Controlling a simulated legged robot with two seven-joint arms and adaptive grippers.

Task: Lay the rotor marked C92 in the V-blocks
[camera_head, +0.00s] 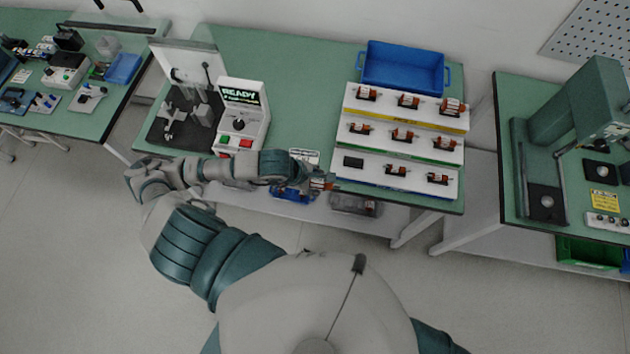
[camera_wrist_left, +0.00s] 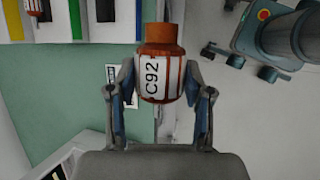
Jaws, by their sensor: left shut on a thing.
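My left gripper (camera_head: 325,182) is shut on the rotor marked C92, just left of the rotor rack at the table's front edge. In the left wrist view the rotor (camera_wrist_left: 158,75) sits between the two fingers of the gripper (camera_wrist_left: 162,98). It has an orange-brown top and a white label reading C92. In the head view the held rotor (camera_head: 329,184) is small and partly hidden by the gripper. Grey block-like supports (camera_head: 203,113), perhaps the V-blocks, stand on a dark base at the left; their notches are too small to make out. My right gripper is out of view.
A white stepped rack (camera_head: 400,178) holds several rotors; its front-left place shows only a dark pad (camera_head: 353,162). A blue bin (camera_head: 403,68) stands behind it. A tester (camera_head: 241,115) showing READY stands right of the dark base (camera_head: 165,135). The green table (camera_head: 300,90) is clear between tester and rack.

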